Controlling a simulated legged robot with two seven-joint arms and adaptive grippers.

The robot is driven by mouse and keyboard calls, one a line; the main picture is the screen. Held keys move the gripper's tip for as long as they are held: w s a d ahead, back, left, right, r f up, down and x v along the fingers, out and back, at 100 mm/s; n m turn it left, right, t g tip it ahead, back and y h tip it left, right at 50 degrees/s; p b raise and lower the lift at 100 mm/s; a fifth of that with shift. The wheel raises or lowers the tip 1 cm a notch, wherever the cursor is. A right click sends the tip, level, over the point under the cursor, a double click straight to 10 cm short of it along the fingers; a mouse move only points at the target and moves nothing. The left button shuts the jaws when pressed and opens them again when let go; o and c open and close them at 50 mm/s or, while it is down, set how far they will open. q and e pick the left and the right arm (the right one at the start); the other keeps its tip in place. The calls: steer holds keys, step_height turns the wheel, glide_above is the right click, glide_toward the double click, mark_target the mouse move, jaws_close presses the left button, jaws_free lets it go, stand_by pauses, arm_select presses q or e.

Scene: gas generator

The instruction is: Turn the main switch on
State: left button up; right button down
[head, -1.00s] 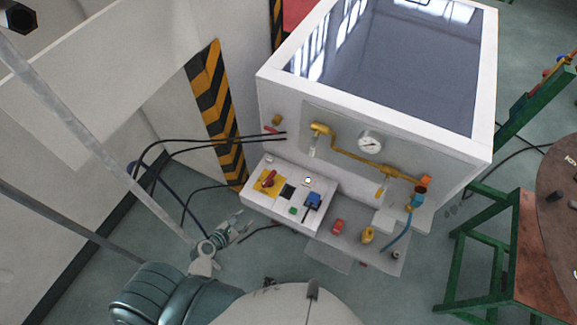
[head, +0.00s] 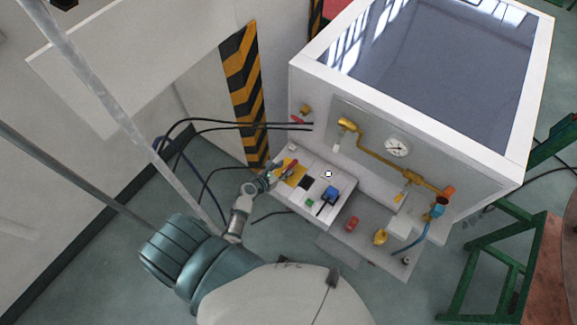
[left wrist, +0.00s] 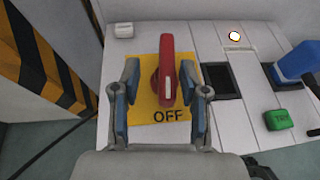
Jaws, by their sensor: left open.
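The main switch (left wrist: 166,72) is a red rotary handle on a yellow plate (left wrist: 172,116) marked OFF. In the left wrist view its handle points straight up the picture, away from me. My left gripper (left wrist: 160,95) is open, with one blue-padded finger on each side of the handle's lower part. I cannot tell whether the pads touch it. In the head view my left gripper (head: 274,175) is at the left end of the white control panel (head: 336,210), over the yellow plate. It partly hides the switch (head: 291,168). My right gripper is not in view.
Right of the switch are a black square (left wrist: 223,80), a green button (left wrist: 281,119) and a blue handle (left wrist: 299,63). Black cables (head: 215,127) run at the panel's left. A striped post (head: 244,90) stands behind. Yellow piping and a gauge (head: 397,146) are above.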

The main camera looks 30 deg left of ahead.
mark_target(290, 167)
arm_select(q)
steer(key=x, duration=0.2)
steer(key=shift+w+d+f, duration=0.1)
steer(key=shift+w+d, duration=0.1)
steer(key=shift+d, duration=0.05)
steer(key=shift+w+d, duration=0.35)
steer(key=shift+d, duration=0.15)
steer(key=shift+a, duration=0.5)
jaws_close()
